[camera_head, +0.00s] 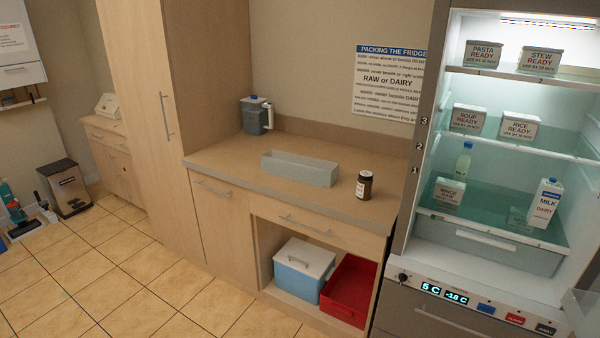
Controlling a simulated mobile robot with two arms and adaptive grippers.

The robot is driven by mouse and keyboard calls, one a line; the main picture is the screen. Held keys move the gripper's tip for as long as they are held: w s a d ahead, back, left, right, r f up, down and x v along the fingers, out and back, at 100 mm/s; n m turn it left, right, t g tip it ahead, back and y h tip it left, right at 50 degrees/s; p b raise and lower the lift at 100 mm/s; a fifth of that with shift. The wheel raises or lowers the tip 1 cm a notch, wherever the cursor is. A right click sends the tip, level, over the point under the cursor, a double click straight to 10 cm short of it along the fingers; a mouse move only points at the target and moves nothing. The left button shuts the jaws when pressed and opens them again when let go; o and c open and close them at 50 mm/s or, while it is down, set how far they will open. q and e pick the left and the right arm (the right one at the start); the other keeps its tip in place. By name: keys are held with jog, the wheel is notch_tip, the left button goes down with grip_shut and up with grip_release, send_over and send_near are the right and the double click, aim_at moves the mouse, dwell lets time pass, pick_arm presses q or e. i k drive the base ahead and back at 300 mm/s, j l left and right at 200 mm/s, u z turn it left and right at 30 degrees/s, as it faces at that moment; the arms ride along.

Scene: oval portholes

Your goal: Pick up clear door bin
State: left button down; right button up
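The clear door bin (300,169) is a long, shallow, see-through greyish tray. It sits on the wooden counter (225,158), near its middle, and looks empty. Neither of my grippers shows in the head view, so nothing is seen touching the bin.
A dark brown jar (364,186) stands right of the bin, and a grey-blue jug (257,116) stands behind it to the left. The open, lit fridge (495,155) at right holds labelled boxes and a milk carton (545,203). A blue cooler (302,270) and red crate (349,288) sit below the counter.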

aim_at(311, 171)
jog(key=i+j+z, duration=0.15)
jog(key=i, duration=0.4)
jog(key=i+j+z, duration=0.2)
jog(key=i, duration=0.35)
jog(key=i+j+z, duration=0.15)
jog(key=i, duration=0.35)
